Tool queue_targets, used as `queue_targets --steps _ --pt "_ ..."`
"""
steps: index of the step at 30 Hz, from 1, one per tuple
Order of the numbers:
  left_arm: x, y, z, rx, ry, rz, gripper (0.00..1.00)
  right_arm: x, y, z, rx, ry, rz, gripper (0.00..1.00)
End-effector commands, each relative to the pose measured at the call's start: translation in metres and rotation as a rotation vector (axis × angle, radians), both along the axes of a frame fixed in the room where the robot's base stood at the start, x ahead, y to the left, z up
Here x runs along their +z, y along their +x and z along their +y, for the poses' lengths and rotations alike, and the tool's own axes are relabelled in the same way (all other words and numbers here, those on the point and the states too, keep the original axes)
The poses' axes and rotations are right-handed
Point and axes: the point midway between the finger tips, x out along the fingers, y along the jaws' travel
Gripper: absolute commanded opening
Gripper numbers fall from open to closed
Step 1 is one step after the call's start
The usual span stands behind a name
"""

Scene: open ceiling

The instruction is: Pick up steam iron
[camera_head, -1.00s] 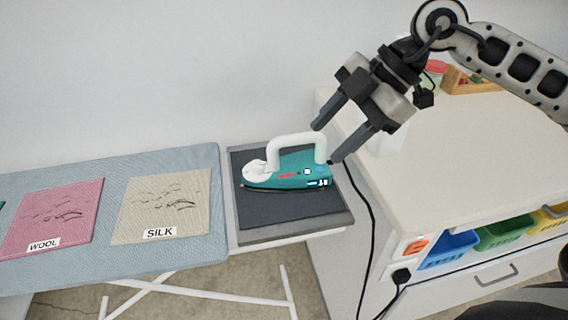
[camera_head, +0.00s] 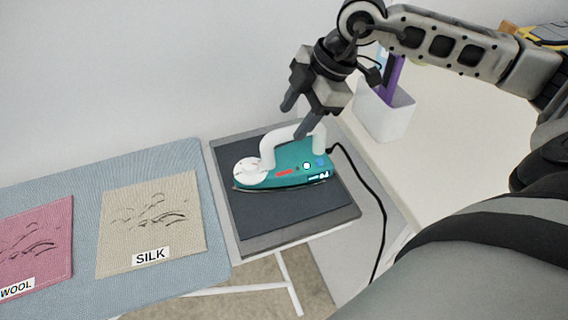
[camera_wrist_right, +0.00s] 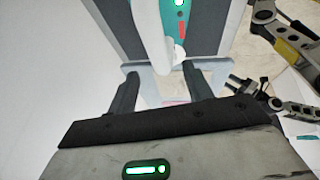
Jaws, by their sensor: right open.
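The steam iron (camera_head: 292,172) is teal with a white handle and a white round front part, and it lies on the dark rest pad (camera_head: 285,223) at the right end of the ironing board. My right gripper (camera_head: 293,121) is open, just above the iron's handle, with its fingers pointing down. In the right wrist view, the white handle (camera_wrist_right: 148,35) shows ahead of and between the open fingers. I cannot tell whether a finger touches it. Part of another arm, apparently my left with its gripper (camera_wrist_right: 240,88), shows there, but its jaws are unclear.
The blue ironing board (camera_head: 85,215) carries a tan SILK cloth (camera_head: 150,215) and a pink WOOL cloth (camera_head: 38,240). A black cord (camera_head: 372,192) runs from the iron down its right side. A white cabinet top (camera_head: 440,130) with a white container (camera_head: 384,112) stands right.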

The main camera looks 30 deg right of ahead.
Motion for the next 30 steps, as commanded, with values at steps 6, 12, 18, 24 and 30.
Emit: queue_targets --steps 6,12,18,24,30 --pt "0.004 0.002 0.000 0.002 0.000 -0.003 0.52 -0.013 0.003 0.005 0.001 0.000 0.002 0.50" --pt "0.009 0.006 0.001 0.005 0.002 -0.012 0.52 -0.042 0.011 0.013 0.000 0.002 0.002 0.50" --pt "0.009 0.006 0.002 0.008 0.004 -0.012 0.52 -0.055 0.014 0.017 0.001 0.000 -0.001 0.50" --pt "0.008 0.006 0.003 0.008 0.005 -0.010 0.52 -0.055 0.014 0.017 0.001 0.000 -0.001 0.42" --pt "0.008 0.005 0.003 0.009 0.005 -0.006 0.52 -0.054 0.014 0.017 0.001 0.000 -0.001 0.00"
